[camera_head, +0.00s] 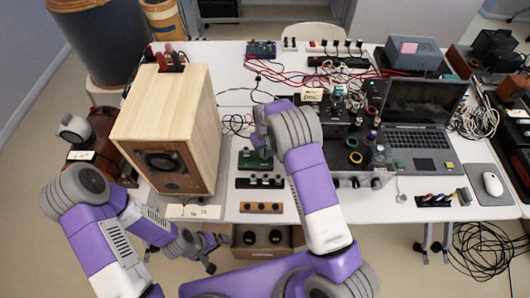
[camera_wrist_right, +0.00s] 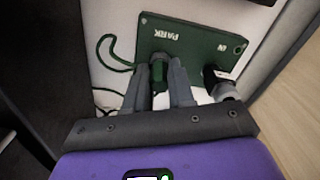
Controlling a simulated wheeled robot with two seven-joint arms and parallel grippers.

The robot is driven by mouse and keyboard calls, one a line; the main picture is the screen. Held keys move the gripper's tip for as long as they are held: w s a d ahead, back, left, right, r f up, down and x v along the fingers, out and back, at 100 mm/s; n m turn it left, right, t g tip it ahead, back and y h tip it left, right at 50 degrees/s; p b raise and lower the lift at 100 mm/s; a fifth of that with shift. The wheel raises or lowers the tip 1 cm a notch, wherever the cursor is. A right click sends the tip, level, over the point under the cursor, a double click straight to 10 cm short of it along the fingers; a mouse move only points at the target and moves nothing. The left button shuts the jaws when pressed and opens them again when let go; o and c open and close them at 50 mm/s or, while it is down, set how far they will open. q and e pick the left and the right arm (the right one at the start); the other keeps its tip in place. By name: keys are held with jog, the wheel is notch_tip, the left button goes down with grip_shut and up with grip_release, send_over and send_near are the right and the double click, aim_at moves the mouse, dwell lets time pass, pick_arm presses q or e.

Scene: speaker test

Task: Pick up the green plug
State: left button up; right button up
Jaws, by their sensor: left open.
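In the right wrist view the green plug (camera_wrist_right: 158,74) stands at the PARK mark of a green plate (camera_wrist_right: 195,40), with a thin green cord (camera_wrist_right: 106,56) looping off to the left. My right gripper (camera_wrist_right: 160,72) has a finger on each side of the plug and looks shut on it, with the plug still at the plate. In the head view the green plate (camera_head: 246,160) lies under my right wrist, which hides the plug and fingers. My left gripper (camera_head: 215,253) is open and empty, low in front of the table's front edge.
A black plug (camera_wrist_right: 214,78) is at the plate's IN mark, close to the right finger. A wooden speaker (camera_head: 165,110) stands left of the plate. A black terminal strip (camera_head: 259,183) lies in front. Electronics with cables (camera_head: 352,140) and a laptop (camera_head: 420,115) stand right.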

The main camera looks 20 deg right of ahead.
aim_at(265, 150)
grip_shut()
notch_tip(265, 150, up, 10)
jog(key=shift+r+p, duration=0.1)
jog(key=shift+p, duration=0.5)
notch_tip(265, 150, up, 4)
jog(key=p, duration=0.3)
dwell(0.4)
